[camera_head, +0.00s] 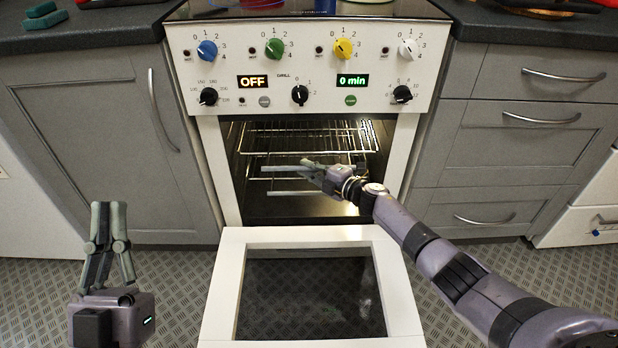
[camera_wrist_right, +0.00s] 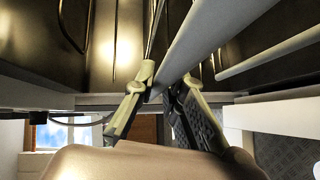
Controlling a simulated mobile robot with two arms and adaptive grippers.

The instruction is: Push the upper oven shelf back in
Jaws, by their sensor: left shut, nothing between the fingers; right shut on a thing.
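The oven stands open, and its upper wire shelf (camera_head: 300,137) shows inside the cavity, level. Pale flat bars (camera_head: 290,192) show lower and nearer the front. My right gripper (camera_head: 310,168) reaches into the oven from the right. In the right wrist view its fingers (camera_wrist_right: 165,82) are shut on a pale shelf bar (camera_wrist_right: 205,45) running diagonally between them. I cannot tell for certain which shelf that bar belongs to, as the gripper hides part of it. My left gripper (camera_head: 108,212) is shut and empty, pointing up in front of the left cabinet, away from the oven.
The oven door (camera_head: 225,290) is folded down flat in front of the cavity, with my right arm passing over its right side. Control knobs (camera_head: 300,95) line the panel above. Grey cabinets (camera_head: 95,130) and drawers (camera_head: 520,145) flank the oven. The patterned floor at left is clear.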

